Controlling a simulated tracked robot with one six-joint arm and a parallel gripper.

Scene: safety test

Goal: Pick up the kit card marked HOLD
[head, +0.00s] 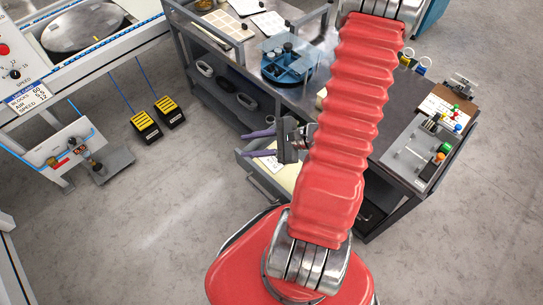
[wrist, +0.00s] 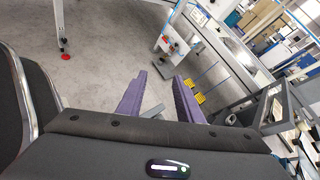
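My gripper (head: 259,143) reaches left over an open drawer (head: 245,165) at the front of the grey bench. Its two purple fingers are apart, with nothing seen between them. A pale card or sheet (head: 271,163) with small dark marks lies in the drawer, just below the fingers. Its marks are too small to read, and my arm hides part of the drawer. In the wrist view my gripper (wrist: 159,90) shows both purple fingers spread, with floor beyond them. I cannot make out the word HOLD on anything.
The bench top holds a blue round carousel (head: 286,62), pale trays (head: 226,25) and a button panel (head: 418,152) at right. Black bins (head: 241,100) sit on the shelf below. Yellow-topped pedals (head: 167,111) stand on the floor at left. Open floor (head: 150,205) lies left of the drawer.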

